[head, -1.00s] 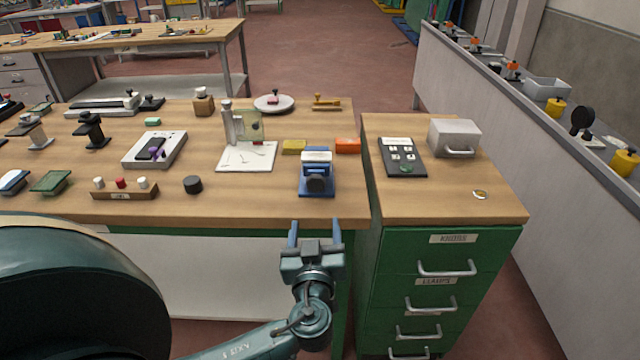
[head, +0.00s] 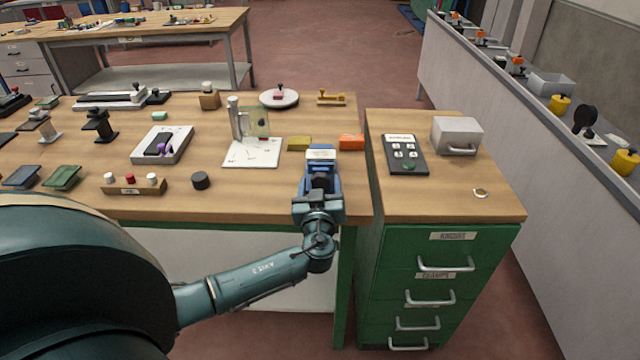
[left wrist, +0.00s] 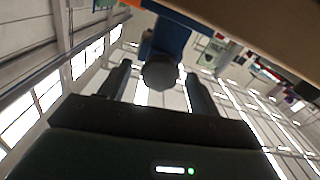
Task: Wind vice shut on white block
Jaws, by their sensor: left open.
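The blue vice (head: 334,163) stands at the front right edge of the wooden bench, partly hidden by my left gripper. The white block (head: 320,154) shows at its top, between the jaws as far as I can see. My left gripper (head: 320,186) is open, with a finger on either side of the vice's dark round knob. In the left wrist view the knob (left wrist: 160,74) sits between the two fingers (left wrist: 159,88) with a gap on each side, below the blue vice body (left wrist: 168,38). My right gripper is not in view.
Yellow (head: 299,143) and orange (head: 351,142) blocks lie behind the vice. A black puck (head: 200,180) and a wooden button box (head: 133,186) are to its left. A green drawer cabinet (head: 440,290) stands to the right. The bench is clear between puck and vice.

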